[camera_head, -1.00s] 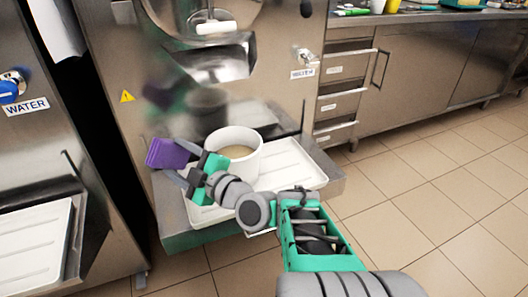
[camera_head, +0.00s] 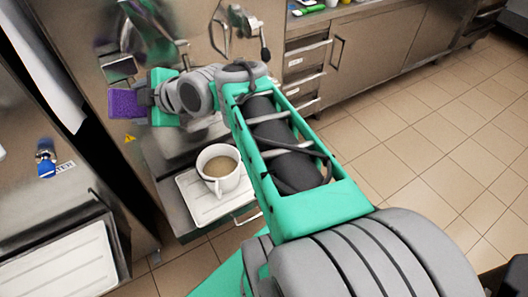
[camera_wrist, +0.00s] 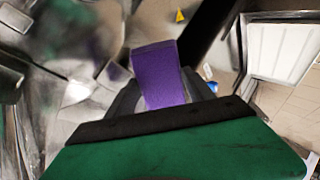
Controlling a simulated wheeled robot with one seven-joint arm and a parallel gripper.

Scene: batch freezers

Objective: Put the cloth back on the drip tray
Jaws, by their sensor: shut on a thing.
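A purple cloth (camera_head: 126,103) is held in my gripper (camera_head: 143,99), high in front of the freezer's steel face. In the wrist view the cloth (camera_wrist: 158,76) sticks out between the two dark fingers, which are shut on it. The white drip tray (camera_head: 196,197) lies on the freezer's ledge, lower and to the right of the cloth. A white container with a brownish liquid (camera_head: 220,168) stands on the tray and hides part of it.
Another machine with a white tray (camera_head: 68,262) stands at the left, beyond a dark gap. A yellow warning sticker (camera_head: 129,138) is on the freezer face. Drawers and counters (camera_head: 375,55) line the back right. The tiled floor (camera_head: 430,140) is clear.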

